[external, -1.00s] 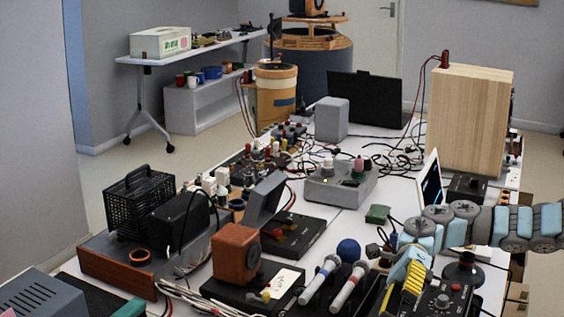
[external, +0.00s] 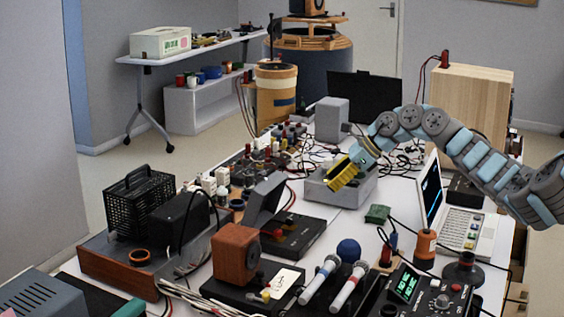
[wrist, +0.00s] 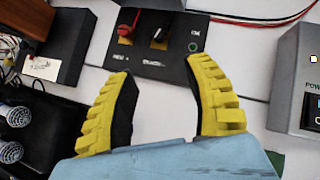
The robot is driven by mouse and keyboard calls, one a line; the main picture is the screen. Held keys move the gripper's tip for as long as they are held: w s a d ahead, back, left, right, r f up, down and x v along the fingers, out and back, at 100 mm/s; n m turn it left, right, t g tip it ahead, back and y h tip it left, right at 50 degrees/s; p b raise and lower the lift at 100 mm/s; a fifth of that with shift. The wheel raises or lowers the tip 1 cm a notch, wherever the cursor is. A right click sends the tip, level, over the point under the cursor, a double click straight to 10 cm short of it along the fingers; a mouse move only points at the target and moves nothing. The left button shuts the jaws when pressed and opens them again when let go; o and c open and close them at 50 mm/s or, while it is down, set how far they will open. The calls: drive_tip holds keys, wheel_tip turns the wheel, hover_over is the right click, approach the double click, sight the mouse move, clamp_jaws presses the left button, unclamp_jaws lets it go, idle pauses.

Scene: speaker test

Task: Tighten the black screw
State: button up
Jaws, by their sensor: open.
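My gripper (external: 342,174) is open and empty, held in the air over the grey box in the external view. Its yellow fingers with dark inner pads point down-left. In the wrist view the gripper (wrist: 160,70) frames a black panel (wrist: 176,72) lying beyond its fingertips. On this panel a small black screw-like knob (wrist: 160,35) stands beside a red one (wrist: 127,28). The fingers are apart from both. In the external view the black panel (external: 305,236) lies left of and below my gripper; the black screw is too small to make out there.
A grey box with knobs (external: 325,186) is beneath my gripper. Cables cross the white table.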

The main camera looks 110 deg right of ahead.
sight(290, 220)
drive_tip(key=b+x, duration=0.3)
drive_tip(key=x, duration=1.2)
drive_tip(key=shift+w+a+f, duration=0.1)
drive_tip(key=shift+w+f, duration=0.05)
drive_tip(key=shift+f, duration=0.05)
drive_tip(key=shift+w+f+b, duration=0.3)
drive_tip(key=shift+w, duration=0.15)
clamp_jaws()
